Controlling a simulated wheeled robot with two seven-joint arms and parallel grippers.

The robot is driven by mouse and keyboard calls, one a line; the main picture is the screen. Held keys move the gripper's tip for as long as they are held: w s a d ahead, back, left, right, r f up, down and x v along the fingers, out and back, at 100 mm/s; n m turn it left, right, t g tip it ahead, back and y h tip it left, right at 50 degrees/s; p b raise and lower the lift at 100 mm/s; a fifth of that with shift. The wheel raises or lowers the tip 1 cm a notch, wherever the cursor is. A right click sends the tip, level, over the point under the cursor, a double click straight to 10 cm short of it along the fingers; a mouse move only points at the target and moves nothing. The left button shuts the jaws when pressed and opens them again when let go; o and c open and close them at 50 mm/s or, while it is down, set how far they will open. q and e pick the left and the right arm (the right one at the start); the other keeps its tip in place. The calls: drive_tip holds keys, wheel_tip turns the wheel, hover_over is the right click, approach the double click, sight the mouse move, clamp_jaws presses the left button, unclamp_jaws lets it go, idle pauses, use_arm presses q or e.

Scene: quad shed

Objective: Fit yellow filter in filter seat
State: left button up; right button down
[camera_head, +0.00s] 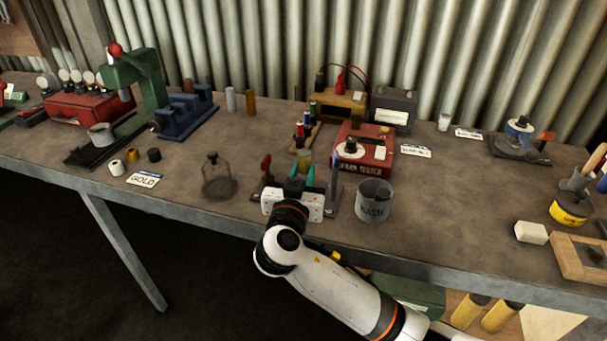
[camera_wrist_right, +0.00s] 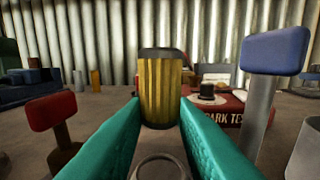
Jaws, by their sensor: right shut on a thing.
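The yellow filter (camera_wrist_right: 163,90) is pleated with dark end caps and stands upright between the teal fingers of my right gripper (camera_wrist_right: 160,112). The gripper is shut on it. In the head view my right gripper (camera_head: 300,174) is low over a dark base with a red-topped post (camera_head: 266,168) and a blue-topped post (camera_head: 334,170). In the wrist view the red post (camera_wrist_right: 52,118) is left of the fingers and the blue post (camera_wrist_right: 272,60) right. A grey round rim (camera_wrist_right: 160,163) shows below the filter; I cannot tell if it is the filter seat. My left gripper is out of view.
A waste can (camera_head: 374,201) stands close on the right. A glass bell (camera_head: 218,177) stands to the left. A red spark tester (camera_head: 372,150) is behind. The bench (camera_head: 440,205) is clear right of the can.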

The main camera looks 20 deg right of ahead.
drive_tip(key=shift+s+f+b, duration=0.2)
drive_tip(key=shift+f+b, duration=0.2)
drive_tip(key=shift+f, duration=0.3)
drive_tip(key=shift+f+b, duration=0.5)
drive_tip(key=shift+f, duration=0.65)
drive_tip(key=shift+w, duration=0.1)
drive_tip(key=shift+b, duration=0.65)
drive_tip(key=shift+f, duration=0.2)
drive_tip(key=shift+f+b, duration=0.2)
drive_tip(key=shift+b, duration=0.2)
